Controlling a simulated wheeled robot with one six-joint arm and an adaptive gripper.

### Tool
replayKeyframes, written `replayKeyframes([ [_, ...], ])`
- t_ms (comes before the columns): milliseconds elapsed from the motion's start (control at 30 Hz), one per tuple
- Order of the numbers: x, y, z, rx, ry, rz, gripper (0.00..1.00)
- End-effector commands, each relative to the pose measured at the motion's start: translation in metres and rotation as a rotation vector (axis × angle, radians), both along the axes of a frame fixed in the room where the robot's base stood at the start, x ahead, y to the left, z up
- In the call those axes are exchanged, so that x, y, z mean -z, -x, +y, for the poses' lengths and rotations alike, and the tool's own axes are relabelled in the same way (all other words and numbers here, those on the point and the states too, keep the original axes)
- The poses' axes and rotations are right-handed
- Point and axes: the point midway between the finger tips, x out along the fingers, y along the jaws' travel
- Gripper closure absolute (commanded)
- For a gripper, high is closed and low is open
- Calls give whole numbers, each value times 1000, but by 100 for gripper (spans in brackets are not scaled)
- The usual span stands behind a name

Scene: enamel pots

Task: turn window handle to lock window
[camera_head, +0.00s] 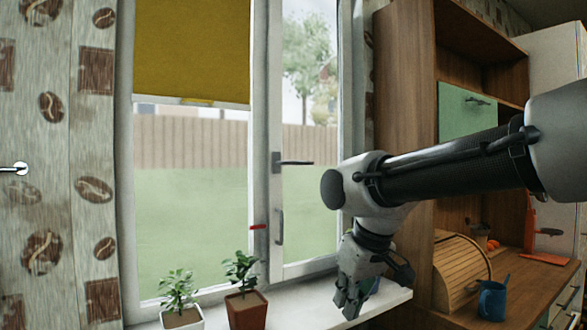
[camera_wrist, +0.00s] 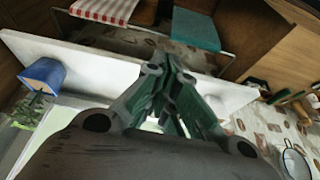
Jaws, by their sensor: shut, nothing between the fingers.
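The window handle (camera_head: 293,162) is dark and sits on the middle frame of the window (camera_head: 262,120). Its lever lies horizontal and points right. A second, slimmer grip (camera_head: 279,227) stands vertical lower on the same frame. My gripper (camera_head: 348,303) hangs fingers-down at the right end of the windowsill, below and to the right of the handle and apart from it. In the wrist view, my gripper (camera_wrist: 174,66) has its green-padded fingers together, with nothing held. The handle does not show in the wrist view.
Potted plants in a white pot (camera_head: 183,318) and a brown pot (camera_head: 246,310) stand on the sill (camera_head: 390,298). A wooden cabinet (camera_head: 405,90) rises at the right. A blue mug (camera_head: 492,300) and bread box (camera_head: 462,268) stand on the counter. A blue pot shows in the wrist view (camera_wrist: 42,74).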

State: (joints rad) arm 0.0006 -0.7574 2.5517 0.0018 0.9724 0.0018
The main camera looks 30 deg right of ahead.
Motion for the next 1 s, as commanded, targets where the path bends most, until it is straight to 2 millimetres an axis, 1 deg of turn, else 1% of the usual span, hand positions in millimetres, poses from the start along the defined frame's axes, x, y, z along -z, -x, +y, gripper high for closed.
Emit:
replayKeyframes([
  [33,0,0,0,0,0,0,100],
  [67,0,0,0,0,0,0,96],
  [100,0,0,0,2,0,0,89],
  [167,0,1,-4,18,0,2,78],
  [233,5,3,-13,64,-1,27,65],
  [267,10,4,-19,93,-3,50,65],
  [300,15,4,-29,142,-6,84,65],
  [333,14,-1,-38,184,-12,101,65],
  [367,12,-8,-46,234,-31,113,65],
  [467,0,-44,-71,420,-168,118,65],
  [500,-6,-63,-80,497,-243,105,65],
  [567,-17,-96,-97,611,-370,72,65],
  [600,-26,-120,-110,683,-463,39,65],
  [667,-44,-159,-134,778,-614,-25,65],
  [700,-59,-188,-152,833,-723,-81,65],
  [767,-89,-230,-179,885,-888,-175,65],
  [800,-112,-254,-191,894,-987,-235,65],
  [867,-149,-285,-199,875,-1116,-314,65],
  [900,-175,-302,-197,846,-1188,-357,65],
  [933,-194,-311,-194,821,-1234,-383,65],
  [1000,-231,-322,-185,772,-1312,-434,65],
])
